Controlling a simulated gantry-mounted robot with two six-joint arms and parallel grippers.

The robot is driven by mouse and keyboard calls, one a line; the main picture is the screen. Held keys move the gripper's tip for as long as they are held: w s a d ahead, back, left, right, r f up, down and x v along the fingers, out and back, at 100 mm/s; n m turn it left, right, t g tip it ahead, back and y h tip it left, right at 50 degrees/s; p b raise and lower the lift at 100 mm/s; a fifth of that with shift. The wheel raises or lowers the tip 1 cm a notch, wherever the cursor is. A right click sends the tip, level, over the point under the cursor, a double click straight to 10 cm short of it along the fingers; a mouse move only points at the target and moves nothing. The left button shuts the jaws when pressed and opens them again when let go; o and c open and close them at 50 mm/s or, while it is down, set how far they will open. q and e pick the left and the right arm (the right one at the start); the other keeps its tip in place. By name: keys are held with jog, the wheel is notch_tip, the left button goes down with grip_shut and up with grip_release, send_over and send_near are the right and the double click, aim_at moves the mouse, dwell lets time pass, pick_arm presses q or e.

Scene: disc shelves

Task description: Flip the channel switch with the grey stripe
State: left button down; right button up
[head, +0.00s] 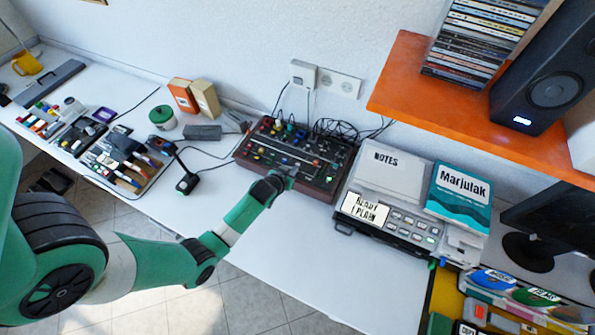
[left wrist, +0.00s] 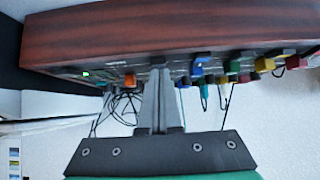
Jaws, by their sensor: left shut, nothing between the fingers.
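The mixer (head: 318,187) is a dark box with reddish wooden sides, standing on the white desk against the wall. Its top carries several coloured knobs and small controls. In the left wrist view the mixer's wooden side (left wrist: 150,35) spans the top, with coloured caps along the panel. My left gripper (head: 285,173) is at the front part of the panel, its fingers together and empty. In the left wrist view the closed fingertips (left wrist: 158,66) are at the panel, between an orange cap (left wrist: 130,80) and a blue one (left wrist: 198,66); contact is unclear. I cannot pick out the grey-striped switch.
Black cables (head: 345,128) run behind the mixer to a wall socket (head: 339,84). A grey device (head: 392,213) with notes and a teal book (head: 459,193) stands at right. An orange shelf (head: 405,70) overhangs the right side. Desk in front of the mixer is clear.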

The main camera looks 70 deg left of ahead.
pick_arm(q)
jog(key=shift+w+d+f, duration=0.1)
jog(key=shift+d, duration=0.05)
jog(key=shift+w+a+r, duration=0.35)
jog(key=shift+w+a, duration=0.05)
jog(key=shift+a, duration=0.2)
jog(key=shift+r+p, duration=0.3)
jog(key=shift+r, duration=0.05)
notch_tip(320, 180, up, 5)
jog(key=p, duration=0.4)
jog(key=shift+w+f, duration=0.1)
jog(key=r+p+v, duration=0.1)
jog(key=p+v, duration=0.1)
jog(key=v, duration=0.6)
jog(key=shift+a+r+p, duration=0.15)
jog(key=shift+a+p, duration=0.05)
jog(key=shift+p, duration=0.2)
